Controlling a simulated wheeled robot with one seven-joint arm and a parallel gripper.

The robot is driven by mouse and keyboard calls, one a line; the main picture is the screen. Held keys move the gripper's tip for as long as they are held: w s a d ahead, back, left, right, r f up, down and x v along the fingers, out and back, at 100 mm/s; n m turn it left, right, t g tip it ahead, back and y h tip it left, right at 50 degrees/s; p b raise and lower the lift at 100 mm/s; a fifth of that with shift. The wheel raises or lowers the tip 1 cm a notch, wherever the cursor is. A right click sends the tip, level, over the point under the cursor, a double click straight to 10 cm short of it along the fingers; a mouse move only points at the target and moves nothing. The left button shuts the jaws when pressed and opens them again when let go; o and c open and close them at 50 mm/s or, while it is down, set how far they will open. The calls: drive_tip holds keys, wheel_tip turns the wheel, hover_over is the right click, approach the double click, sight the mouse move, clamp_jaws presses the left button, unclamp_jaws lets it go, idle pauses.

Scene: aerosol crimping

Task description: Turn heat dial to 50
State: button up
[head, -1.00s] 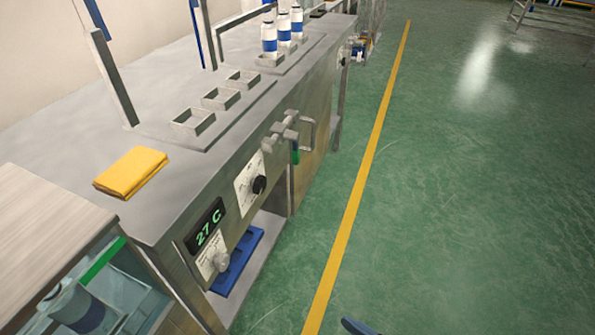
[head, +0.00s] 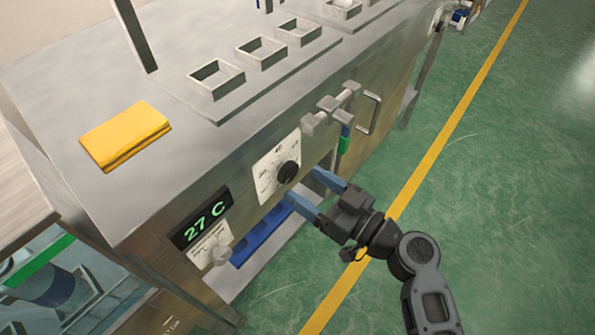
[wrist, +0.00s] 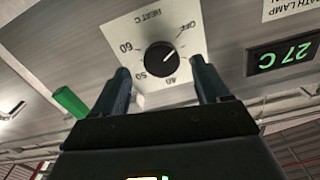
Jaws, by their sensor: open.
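The heat dial is a black round knob (head: 289,172) on a white plate (head: 266,182) on the steel bench's front. In the wrist view the knob (wrist: 161,58) shows a pale pointer line towards OFF. Numbers 60 and 50 are readable on the plate (wrist: 150,22); a blurred mark sits near the lower right. My gripper (head: 307,189) is open, its blue fingers pointing at the panel just in front of and below the dial. In the wrist view my gripper (wrist: 158,72) has its fingers on either side of the dial; contact is not visible.
A clamp-like fitting (head: 332,108) with a green grip (head: 345,140) juts out right of the dial. A blue tray (head: 262,236) lies on the shelf below. The floor to the right is clear.

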sight(291, 176)
drive_tip(key=shift+x, duration=2.2)
drive_tip(key=c, duration=1)
drive_tip(key=shift+c, duration=0.2)
